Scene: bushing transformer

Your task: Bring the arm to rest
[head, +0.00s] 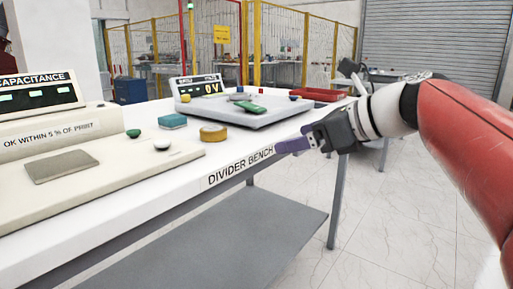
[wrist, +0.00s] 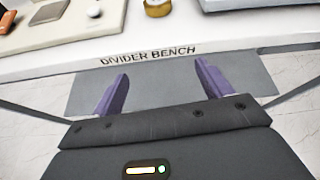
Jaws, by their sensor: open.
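My gripper (head: 288,147) is at the end of my red and white arm, in front of the divider bench's front edge in the head view. In the wrist view my gripper (wrist: 160,88) shows two purple fingers spread apart with nothing between them. Beyond the fingertips lie the white front edge of the divider bench (wrist: 225,43) and its lower grey shelf (wrist: 180,75). The arm reaches in from the right side of the head view.
On the bench (head: 100,208) stand a capacitance unit (head: 40,128), a 0 V device (head: 245,112), a yellow roll (head: 213,133), a teal block (head: 172,121) and a red tray (head: 316,95). A yellow-framed fence (head: 255,45) stands behind. Open floor (head: 400,220) lies to the right.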

